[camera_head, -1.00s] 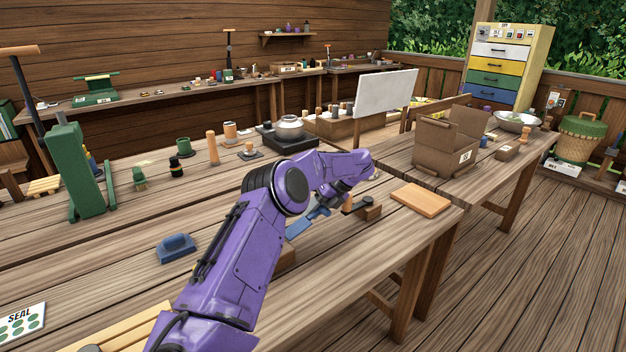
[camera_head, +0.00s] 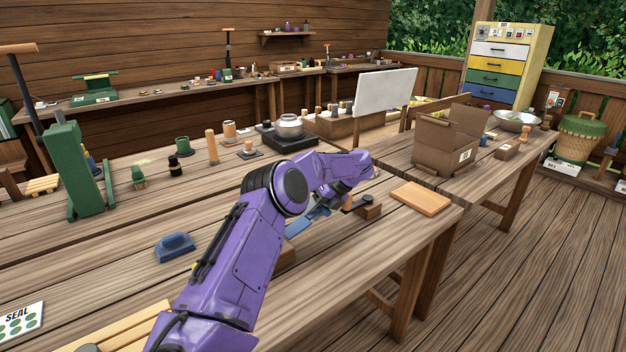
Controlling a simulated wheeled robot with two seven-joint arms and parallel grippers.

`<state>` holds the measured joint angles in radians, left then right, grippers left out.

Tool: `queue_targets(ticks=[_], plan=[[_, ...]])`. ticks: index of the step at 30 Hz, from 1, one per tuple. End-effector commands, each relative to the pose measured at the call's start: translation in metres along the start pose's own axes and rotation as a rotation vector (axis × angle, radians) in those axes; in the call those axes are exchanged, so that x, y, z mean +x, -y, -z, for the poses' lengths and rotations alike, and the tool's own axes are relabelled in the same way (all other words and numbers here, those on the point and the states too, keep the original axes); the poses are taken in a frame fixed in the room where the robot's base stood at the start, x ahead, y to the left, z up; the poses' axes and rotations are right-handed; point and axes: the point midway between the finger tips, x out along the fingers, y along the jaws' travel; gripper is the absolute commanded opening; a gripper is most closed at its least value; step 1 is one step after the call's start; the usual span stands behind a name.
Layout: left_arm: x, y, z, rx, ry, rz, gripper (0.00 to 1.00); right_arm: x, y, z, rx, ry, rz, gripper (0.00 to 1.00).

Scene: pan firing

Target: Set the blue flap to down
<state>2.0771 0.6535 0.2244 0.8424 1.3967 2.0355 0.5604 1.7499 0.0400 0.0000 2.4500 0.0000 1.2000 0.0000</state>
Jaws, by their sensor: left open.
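A blue flat piece (camera_head: 299,226), which looks like the blue flap, shows just right of my purple left arm. Its left part is hidden behind the arm, so I cannot tell its full tilt. My left gripper (camera_head: 332,204) is above the near table, close to the upper right end of the blue piece. It is open, with its fingers small and partly hidden by the wrist. I cannot tell whether it touches the blue piece. My right gripper is out of view.
A small wooden block with a dark top (camera_head: 368,208) stands right beside the gripper. A wooden board (camera_head: 420,198) lies further right, near the table edge. A blue handled tool (camera_head: 175,247) lies left of the arm. A cardboard box (camera_head: 447,145) stands beyond.

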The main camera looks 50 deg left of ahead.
Motion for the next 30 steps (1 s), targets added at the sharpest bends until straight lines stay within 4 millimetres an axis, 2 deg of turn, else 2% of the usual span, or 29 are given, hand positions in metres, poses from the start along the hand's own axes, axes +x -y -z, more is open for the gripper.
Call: queue_targets(ticks=[4, 6, 11, 14, 15, 16, 18, 22, 30], plan=[[-0.004, 0.000, -0.001, -0.002, 0.004, 0.000, 0.48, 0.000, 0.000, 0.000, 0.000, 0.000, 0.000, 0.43], [-0.014, 0.000, -0.002, -0.003, 0.006, 0.000, 0.48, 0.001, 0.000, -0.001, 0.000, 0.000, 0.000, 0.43], [-0.057, 0.003, 0.001, -0.003, 0.008, 0.004, 0.48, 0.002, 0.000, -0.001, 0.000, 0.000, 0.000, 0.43], [-0.081, 0.003, 0.001, 0.001, 0.006, 0.003, 0.48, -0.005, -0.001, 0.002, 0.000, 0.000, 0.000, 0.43], [-0.089, 0.003, 0.002, 0.003, 0.005, 0.005, 0.48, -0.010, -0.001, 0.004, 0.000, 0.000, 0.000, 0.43], [-0.097, -0.001, -0.002, 0.005, 0.004, 0.001, 0.48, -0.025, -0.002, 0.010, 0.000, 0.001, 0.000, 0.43], [-0.102, -0.002, -0.003, 0.003, 0.001, -0.002, 0.48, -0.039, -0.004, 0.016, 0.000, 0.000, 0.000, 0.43], [-0.105, -0.002, -0.004, 0.000, -0.002, -0.003, 0.48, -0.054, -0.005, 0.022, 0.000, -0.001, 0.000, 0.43], [-0.104, 0.002, -0.001, 0.002, -0.002, -0.001, 0.48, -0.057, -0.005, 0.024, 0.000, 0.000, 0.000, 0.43]])
